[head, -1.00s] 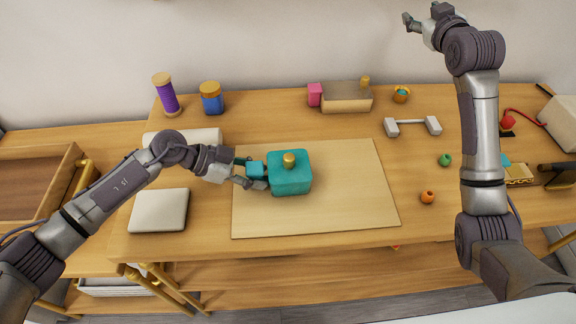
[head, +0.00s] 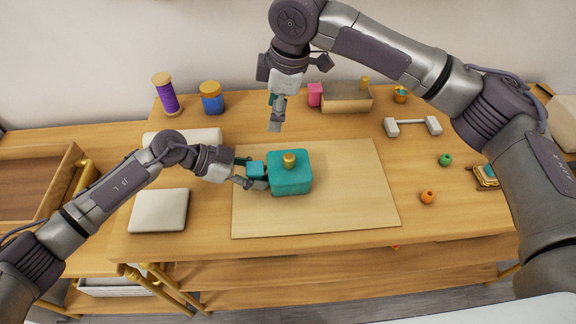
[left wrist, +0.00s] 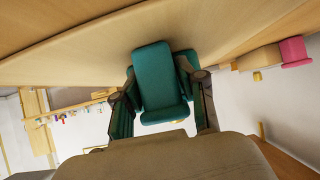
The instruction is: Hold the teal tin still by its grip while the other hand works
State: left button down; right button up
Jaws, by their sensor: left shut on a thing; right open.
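The teal tin (head: 291,180) is a rounded box with a gold knob (head: 289,160) on top. It stands on the pale board in the middle of the table. A small teal block, its grip (head: 256,170), sticks out from its left side. My left gripper (head: 254,173) is shut on this grip. In the left wrist view the grip (left wrist: 157,78) sits between the two fingers and hides part of the tin (left wrist: 186,61). My right gripper (head: 276,112) is open and empty, pointing down above the table behind the tin, apart from it.
The pale board (head: 350,205) is clear around the tin. Behind are a purple spool (head: 168,100), a blue jar (head: 212,104) and a box with a pink end (head: 346,97). A grey handle bar (head: 412,126), a green bead (head: 445,160) and an orange bead (head: 428,197) lie right.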

aim_at(289, 156)
pick_arm(q)
jog(key=shift+s+a+f, duration=0.15)
jog(key=shift+f, duration=0.3)
pick_arm(e)
jog(key=s+d+f+h, duration=0.1)
jog(key=s+d+f+g+h, duration=0.1)
jog(key=shift+s+d+n+g, duration=0.25)
jog(key=shift+s+n+g, duration=0.05)
jog(key=shift+s, duration=0.1)
notch_tip(289, 156, down, 11)
jog(key=shift+r, duration=0.2)
pick_arm(q)
jog(key=shift+s+r, duration=0.1)
pick_arm(e)
jog(key=c, duration=0.7)
pick_arm(q)
jog(key=shift+d+r, duration=0.1)
jog(key=shift+d, duration=0.1)
pick_arm(e)
jog(key=shift+d+f, duration=0.1)
jog(key=shift+f, duration=0.05)
jog(key=shift+c, duration=1.2)
pick_arm(q)
jog(key=shift+d+r, duration=0.1)
pick_arm(e)
jog(key=shift+c, duration=0.3)
jog(key=shift+w, duration=0.1)
jog(key=shift+c, duration=0.5)
